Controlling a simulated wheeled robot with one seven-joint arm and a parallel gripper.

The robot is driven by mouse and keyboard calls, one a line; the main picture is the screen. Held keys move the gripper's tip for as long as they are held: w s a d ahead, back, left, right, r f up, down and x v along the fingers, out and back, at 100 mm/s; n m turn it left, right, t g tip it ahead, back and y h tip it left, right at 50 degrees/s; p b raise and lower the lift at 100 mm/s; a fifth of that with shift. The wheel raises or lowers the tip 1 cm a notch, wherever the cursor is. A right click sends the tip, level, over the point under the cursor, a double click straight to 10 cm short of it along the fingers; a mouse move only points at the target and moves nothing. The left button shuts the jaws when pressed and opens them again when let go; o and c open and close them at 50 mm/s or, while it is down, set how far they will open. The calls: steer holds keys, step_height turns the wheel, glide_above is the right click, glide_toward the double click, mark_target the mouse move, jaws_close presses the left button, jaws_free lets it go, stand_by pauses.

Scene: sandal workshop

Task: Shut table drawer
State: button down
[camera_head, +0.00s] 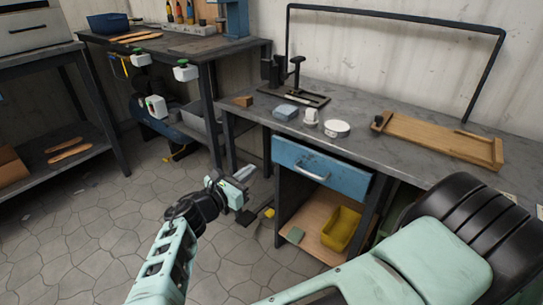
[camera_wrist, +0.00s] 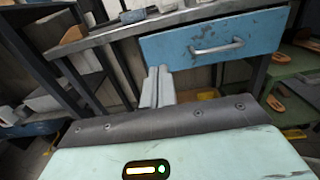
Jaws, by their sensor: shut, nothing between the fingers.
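The blue table drawer (camera_head: 321,171) with a curved metal handle (camera_head: 313,173) is under the right-hand grey workbench (camera_head: 385,143). Its front stands forward of the bench frame, but how far it is pulled out is hard to tell. In the wrist view the drawer front (camera_wrist: 213,45) and its handle (camera_wrist: 217,49) are at the upper right. My gripper (camera_head: 244,173) is left of the drawer and lower than it, apart from the handle. Its fingers (camera_wrist: 158,84) are together and empty in the wrist view.
A yellow bin (camera_head: 341,229) sits on the wooden shelf (camera_head: 310,224) below the drawer. A wooden board (camera_head: 438,139), a white round tin (camera_head: 337,129) and a black press (camera_head: 293,93) stand on the bench. The floor (camera_head: 75,235) at left is open.

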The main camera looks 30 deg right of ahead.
mark_target(284, 144)
steer(key=x, duration=1.3)
steer(key=shift+w+d+b, duration=0.1)
steer(key=shift+d+b, duration=0.2)
steer(key=shift+p+x, duration=0.6)
steer(key=shift+x, duration=1.8)
steer(key=shift+r, duration=0.1)
